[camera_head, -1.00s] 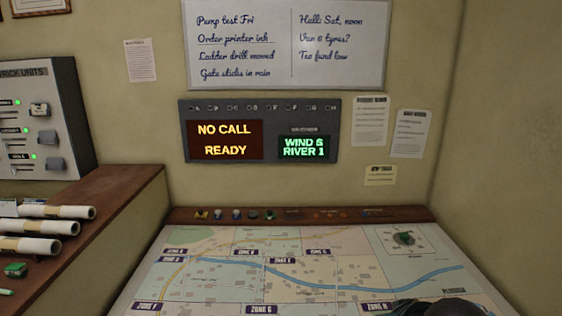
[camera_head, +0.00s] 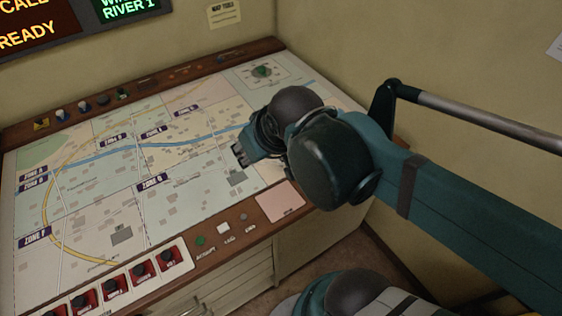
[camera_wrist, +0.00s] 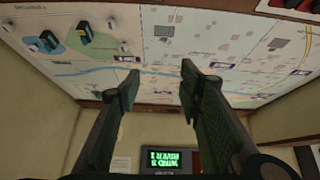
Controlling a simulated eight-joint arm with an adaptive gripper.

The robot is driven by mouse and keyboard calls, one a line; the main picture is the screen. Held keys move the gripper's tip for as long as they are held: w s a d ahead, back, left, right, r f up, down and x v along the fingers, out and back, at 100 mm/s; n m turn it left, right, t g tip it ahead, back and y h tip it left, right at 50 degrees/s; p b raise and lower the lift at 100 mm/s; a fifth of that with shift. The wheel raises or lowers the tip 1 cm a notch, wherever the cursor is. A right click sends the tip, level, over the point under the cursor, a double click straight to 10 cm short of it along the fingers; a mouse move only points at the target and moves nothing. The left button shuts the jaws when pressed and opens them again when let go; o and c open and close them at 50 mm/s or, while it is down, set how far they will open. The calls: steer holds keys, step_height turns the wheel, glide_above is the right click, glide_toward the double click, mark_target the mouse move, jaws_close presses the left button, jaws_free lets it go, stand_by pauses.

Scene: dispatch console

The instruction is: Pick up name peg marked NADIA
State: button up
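No peg with a readable NADIA mark shows in either view. My gripper (camera_head: 240,155) hangs over the right part of the map table (camera_head: 100,215) in the head view, with much of it hidden behind my own arm. In the wrist view my gripper (camera_wrist: 160,80) has its two dark fingers well apart, with nothing between them. Two small dark pieces, a left one (camera_wrist: 48,40) and a right one (camera_wrist: 83,33), show at the upper left of the wrist view. I cannot read any name on them.
A lit wall display (camera_head: 60,22) hangs behind. Floor space shows at the lower right.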

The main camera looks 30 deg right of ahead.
steer(key=w+n, duration=0.1)
steer(key=n+g+h+p, duration=0.2)
steer(key=n+g, duration=0.5)
steer(key=n, duration=0.8)
glide_toward(281, 160)
steer(key=shift+d+f+n, duration=0.2)
steer(key=shift+f+n, duration=0.1)
steer(key=shift+f, duration=0.3)
steer(key=shift+d+f+n, duration=0.2)
steer(key=shift+f+n, duration=0.1)
steer(key=shift+f, duration=0.25)
steer(key=shift+d+f, duration=0.2)
steer(key=shift+f, duration=1.1)
steer(key=shift+d+f+b, duration=0.2)
steer(key=shift+f, duration=1.1)
steer(key=shift+d+f+b, duration=0.2)
steer(key=shift+f, duration=1.05)
steer(key=shift+c, duration=0.2)
